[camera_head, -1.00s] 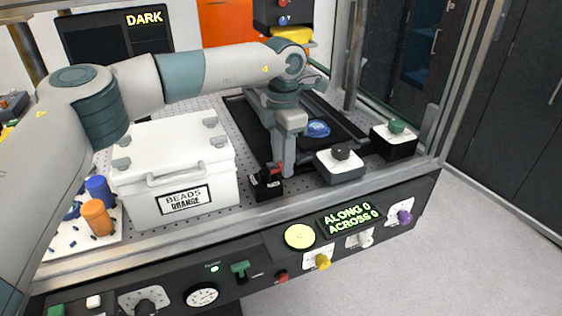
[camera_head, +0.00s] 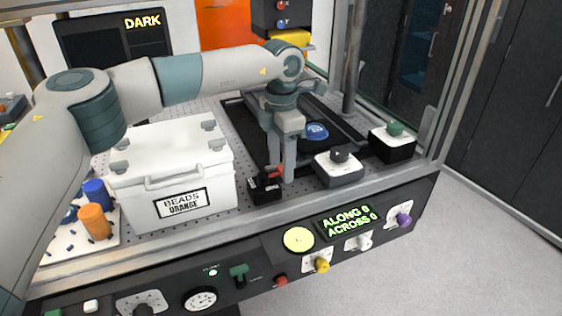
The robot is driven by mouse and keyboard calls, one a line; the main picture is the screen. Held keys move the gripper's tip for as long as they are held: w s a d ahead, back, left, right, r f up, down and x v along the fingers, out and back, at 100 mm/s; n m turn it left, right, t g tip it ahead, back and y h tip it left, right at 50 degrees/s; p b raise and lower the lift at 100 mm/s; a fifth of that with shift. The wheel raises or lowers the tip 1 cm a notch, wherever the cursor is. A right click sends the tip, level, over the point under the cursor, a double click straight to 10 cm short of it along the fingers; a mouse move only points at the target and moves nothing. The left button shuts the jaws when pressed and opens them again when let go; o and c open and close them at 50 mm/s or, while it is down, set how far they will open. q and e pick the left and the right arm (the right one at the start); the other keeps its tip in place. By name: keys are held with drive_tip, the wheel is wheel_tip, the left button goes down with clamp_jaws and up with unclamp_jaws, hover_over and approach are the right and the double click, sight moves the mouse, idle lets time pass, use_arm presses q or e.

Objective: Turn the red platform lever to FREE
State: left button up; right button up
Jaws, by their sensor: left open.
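The red platform lever (camera_head: 274,170) stands on a small black block (camera_head: 263,190) on the perforated deck, just right of the white box. The block bears small white lettering that is too small to read. My left gripper (camera_head: 282,177) points down at the lever, open, with its fingers close around or beside it; I cannot tell whether they touch it. The fingers partly hide the lever. My right gripper is not in view.
The white beads box (camera_head: 168,205) stands close left of the lever block. A grey-and-white block with a black knob (camera_head: 340,154) and a black one with a green knob (camera_head: 395,128) stand to the right. The front control panel (camera_head: 300,240) runs below the deck.

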sight(281, 169)
use_arm(q)
drive_tip(key=shift+r, duration=0.5)
wheel_tip(281, 169, up, 16)
drive_tip(key=b, duration=0.2)
drive_tip(key=shift+r, duration=0.2)
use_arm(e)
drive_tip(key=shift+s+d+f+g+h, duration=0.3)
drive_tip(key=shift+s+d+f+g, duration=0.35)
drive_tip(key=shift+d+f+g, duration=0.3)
use_arm(q)
drive_tip(key=shift+f, duration=0.1)
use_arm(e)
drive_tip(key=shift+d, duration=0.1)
